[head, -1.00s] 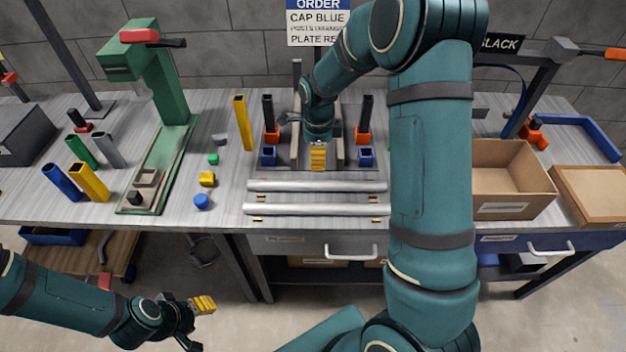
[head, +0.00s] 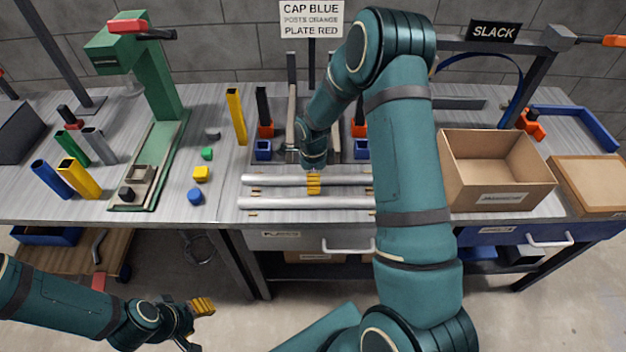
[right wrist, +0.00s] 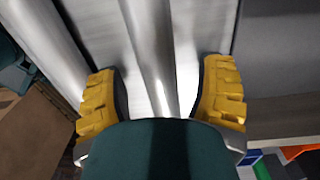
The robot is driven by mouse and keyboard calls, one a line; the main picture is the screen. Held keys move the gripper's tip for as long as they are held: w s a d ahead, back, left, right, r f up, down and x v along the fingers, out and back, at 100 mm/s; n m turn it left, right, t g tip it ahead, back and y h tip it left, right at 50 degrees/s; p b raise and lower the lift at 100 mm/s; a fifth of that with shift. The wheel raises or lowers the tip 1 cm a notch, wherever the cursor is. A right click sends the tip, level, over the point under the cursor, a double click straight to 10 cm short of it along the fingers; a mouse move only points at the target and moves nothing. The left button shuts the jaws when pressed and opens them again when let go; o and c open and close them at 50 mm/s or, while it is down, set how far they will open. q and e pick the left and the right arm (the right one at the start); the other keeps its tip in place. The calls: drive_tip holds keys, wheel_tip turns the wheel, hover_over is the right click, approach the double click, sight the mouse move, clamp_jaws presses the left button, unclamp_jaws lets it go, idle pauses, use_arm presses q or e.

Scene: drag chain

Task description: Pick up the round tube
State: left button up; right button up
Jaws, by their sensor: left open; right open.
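Two long silver round tubes lie side by side across the front of the table, a rear tube (head: 275,179) and a front tube (head: 280,203). My right gripper (head: 313,184) is open, with its yellow fingers over the rear tube. In the right wrist view, a round tube (right wrist: 150,45) runs between the two spread fingers; whether they touch it cannot be told. My forearm hides the right ends of both tubes in the head view. My left gripper (head: 198,325) is open and empty, low in front of the table.
A green press (head: 160,90) and coloured square tubes (head: 80,178) stand at left. An open cardboard box (head: 497,172) is at right. Small coloured blocks lie left of the tubes.

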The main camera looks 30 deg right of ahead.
drive_tip(key=shift+f, duration=0.3)
clamp_jaws()
drive_tip(key=shift+r, duration=0.1)
